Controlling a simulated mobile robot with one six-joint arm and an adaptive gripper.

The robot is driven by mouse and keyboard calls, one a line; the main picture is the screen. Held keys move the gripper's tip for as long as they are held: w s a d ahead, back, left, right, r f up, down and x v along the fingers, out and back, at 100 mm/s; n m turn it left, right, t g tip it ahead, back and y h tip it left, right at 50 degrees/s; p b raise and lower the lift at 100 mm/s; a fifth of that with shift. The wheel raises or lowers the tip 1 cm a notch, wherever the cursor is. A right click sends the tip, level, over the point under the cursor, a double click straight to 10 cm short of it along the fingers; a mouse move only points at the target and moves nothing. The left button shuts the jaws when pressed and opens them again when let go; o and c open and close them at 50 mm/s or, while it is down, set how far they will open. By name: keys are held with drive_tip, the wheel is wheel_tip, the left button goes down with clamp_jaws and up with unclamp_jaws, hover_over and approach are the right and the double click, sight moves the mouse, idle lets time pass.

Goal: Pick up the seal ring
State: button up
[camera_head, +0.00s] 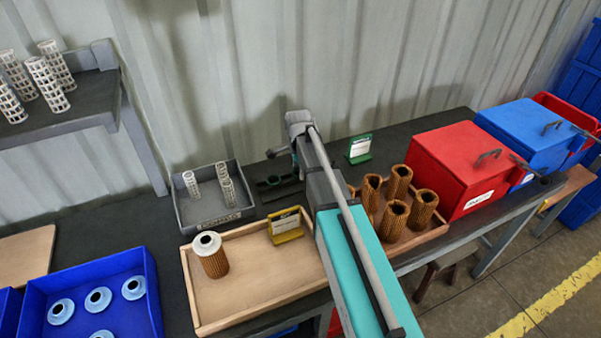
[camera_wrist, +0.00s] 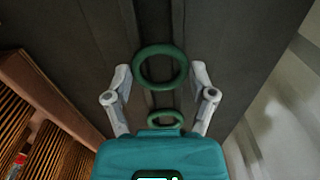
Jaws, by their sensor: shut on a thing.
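In the wrist view a dark green seal ring (camera_wrist: 160,48) sits between the two grey fingers of my gripper (camera_wrist: 161,73). The fingers are closed on its left and right sides. A second green ring (camera_wrist: 165,127) shows smaller, just above the teal gripper body in the picture, over a dark grooved surface. In the head view my arm covers much of the middle of the bench, and the gripper's fingers and the held ring cannot be made out. A dark holder (camera_head: 278,187) lies on the bench just left of my arm.
A wooden tray (camera_head: 262,292) holds a capped brown filter (camera_head: 210,254) and a yellow sign holder (camera_head: 286,226). A grey bin (camera_head: 189,219) holds white mesh cores. Several brown filters (camera_head: 396,216) stand right of my arm, beside a red box (camera_head: 458,165). A green sign (camera_head: 359,148) stands behind.

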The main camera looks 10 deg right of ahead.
drive_tip(key=shift+r, duration=0.15)
wheel_tip(320, 180, up, 3)
drive_tip(key=p, duration=0.3)
drive_tip(key=s+r+p, duration=1)
drive_tip(key=s, duration=0.4)
drive_tip(key=shift+a, duration=0.4)
drive_tip(key=shift+s+r, duration=0.1)
idle(0.5)
